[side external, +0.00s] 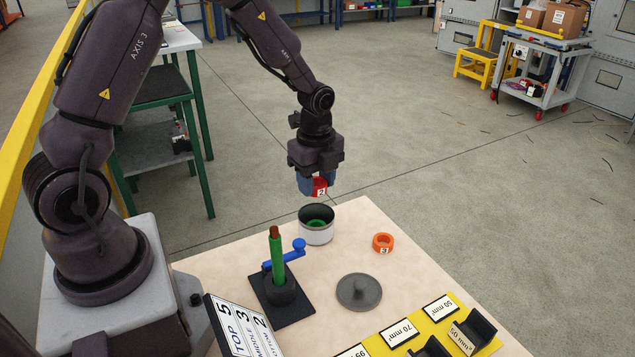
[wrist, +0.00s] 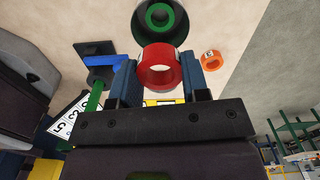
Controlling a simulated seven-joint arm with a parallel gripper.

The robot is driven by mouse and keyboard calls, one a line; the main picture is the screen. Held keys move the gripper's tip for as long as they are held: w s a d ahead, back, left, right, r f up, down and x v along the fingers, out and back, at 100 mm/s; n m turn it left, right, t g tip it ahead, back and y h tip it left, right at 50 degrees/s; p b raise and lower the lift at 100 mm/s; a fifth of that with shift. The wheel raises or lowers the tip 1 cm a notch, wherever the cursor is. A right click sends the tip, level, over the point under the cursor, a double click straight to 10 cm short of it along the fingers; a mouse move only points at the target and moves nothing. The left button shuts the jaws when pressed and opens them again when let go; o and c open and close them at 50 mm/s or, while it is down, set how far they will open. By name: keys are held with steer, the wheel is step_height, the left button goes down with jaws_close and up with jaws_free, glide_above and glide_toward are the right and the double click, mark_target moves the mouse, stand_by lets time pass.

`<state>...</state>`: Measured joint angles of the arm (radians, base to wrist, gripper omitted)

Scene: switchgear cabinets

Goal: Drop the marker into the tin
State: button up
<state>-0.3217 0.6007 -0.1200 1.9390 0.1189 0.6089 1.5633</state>
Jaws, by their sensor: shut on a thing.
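The marker is a red ring (side external: 320,187) with a "2" label. My gripper (side external: 314,184) is shut on it, one blue finger on each side. In the wrist view the red ring (wrist: 159,69) sits between the fingers. The tin (side external: 316,233) is an open, pale grey cylinder on the table, with a green ring (side external: 316,223) inside. My gripper holds the red ring above the tin, clear of its rim. In the wrist view the green ring (wrist: 158,15) shows within the round opening just beyond the red ring.
An orange ring (side external: 383,243) labelled "3" lies right of the tin. A grey round lid (side external: 359,291) lies in front. A black stand with an upright green cable (side external: 277,260) and a blue lever (side external: 287,255) is at left. A sign board (side external: 238,327) and yellow strip (side external: 405,335) line the front.

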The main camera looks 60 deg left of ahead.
steer(key=shift+f, duration=2.55)
steer(key=o, duration=1)
steer(key=shift+r, duration=4)
